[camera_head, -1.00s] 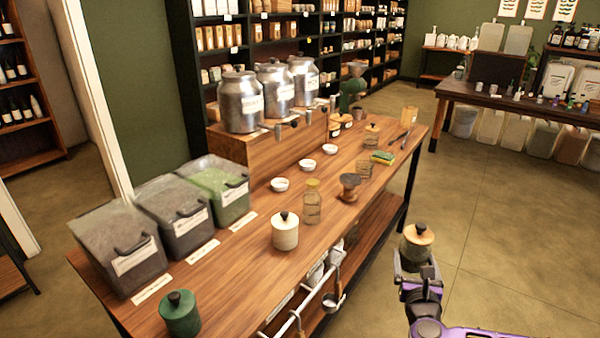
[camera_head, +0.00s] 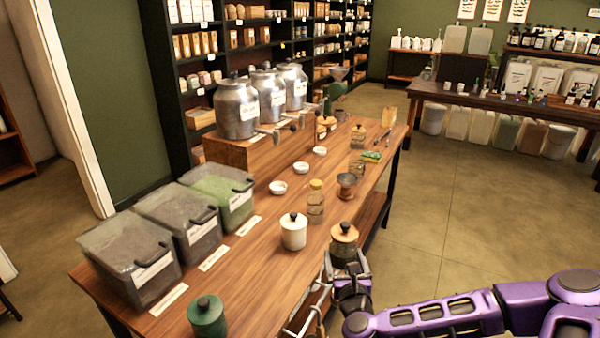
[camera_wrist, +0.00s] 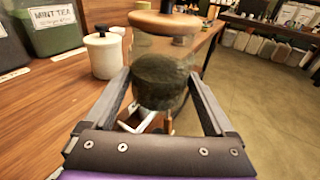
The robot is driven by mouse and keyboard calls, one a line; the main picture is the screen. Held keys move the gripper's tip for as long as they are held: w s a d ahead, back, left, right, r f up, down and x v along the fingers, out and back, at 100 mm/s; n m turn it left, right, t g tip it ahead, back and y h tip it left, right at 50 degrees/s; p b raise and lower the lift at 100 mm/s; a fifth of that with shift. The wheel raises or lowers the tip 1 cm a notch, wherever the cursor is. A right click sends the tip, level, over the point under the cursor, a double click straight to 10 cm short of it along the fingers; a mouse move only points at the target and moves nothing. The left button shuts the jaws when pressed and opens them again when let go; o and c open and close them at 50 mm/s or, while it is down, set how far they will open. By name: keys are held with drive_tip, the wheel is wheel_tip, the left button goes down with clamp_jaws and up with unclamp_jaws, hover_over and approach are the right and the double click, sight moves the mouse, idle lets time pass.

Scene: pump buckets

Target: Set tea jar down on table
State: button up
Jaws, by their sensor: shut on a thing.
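The tea jar (camera_head: 343,244) is a clear glass jar with dark leaves inside and a wooden lid with a black knob. It also shows in the wrist view (camera_wrist: 160,75), upright between the fingers. My gripper (camera_head: 347,268) is shut on the jar and holds it at the front edge of the wooden table (camera_head: 255,262). In the wrist view the fingers (camera_wrist: 162,95) flank the jar's sides. Floor and the table's lower rail show beneath the jar, so it appears held beside the edge, not resting on the top.
A green jar (camera_head: 207,316) stands at the near end. A brown hourglass-shaped vessel (camera_head: 347,186) stands farther back. Bare tabletop lies between the white and green jars.

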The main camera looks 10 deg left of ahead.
drive_tip(key=a+r+n+y+p, duration=0.1)
drive_tip(key=a+n+y, duration=0.1)
drive_tip(key=a, duration=0.9)
wheel_tip(320, 180, up, 3)
drive_tip(key=n+g+y+p, duration=0.1)
drive_tip(key=y, duration=0.1)
hover_over(254, 285)
wheel_tip(254, 285, down, 9)
drive_tip(key=shift+f, duration=0.2)
drive_tip(key=shift+f+b, duration=0.2)
drive_tip(key=shift+b, duration=0.15)
drive_tip(key=o, duration=1.2)
drive_tip(key=shift+o, duration=0.2)
drive_tip(key=shift+r, duration=0.1)
